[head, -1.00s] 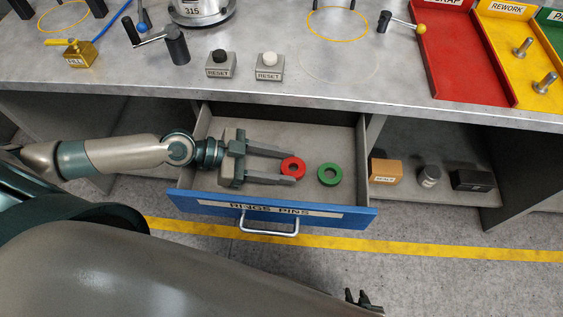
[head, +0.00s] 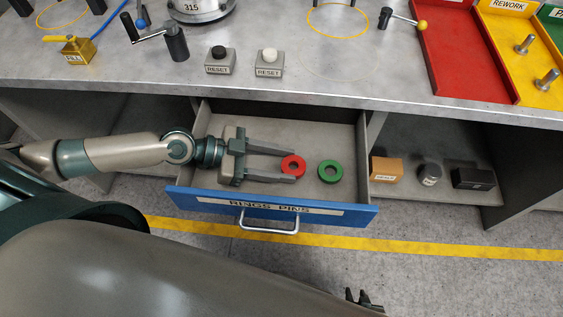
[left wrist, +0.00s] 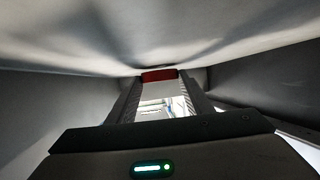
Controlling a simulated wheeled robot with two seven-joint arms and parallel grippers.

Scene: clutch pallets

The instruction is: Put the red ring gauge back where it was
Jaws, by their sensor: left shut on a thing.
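The red ring gauge (head: 293,166) is in the open blue-fronted drawer (head: 270,206), labelled for rings and pins. My left gripper (head: 292,164) reaches into the drawer from the left, low inside it, with its fingertips on either side of the ring. It is shut on the red ring. In the left wrist view the ring (left wrist: 159,75) shows as a red band between the fingertips (left wrist: 159,82). Whether the ring touches the drawer floor I cannot tell. A green ring (head: 330,171) lies just right of the red one, apart from it. My right gripper (head: 362,300) shows only as dark tips at the bottom edge.
The workbench top is above the drawer, with two reset buttons (head: 220,60), a red tray (head: 455,60) and a yellow tray (head: 518,75). An open shelf right of the drawer holds an orange-brown box (head: 386,169), a small cylinder (head: 429,174) and a black box (head: 473,179).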

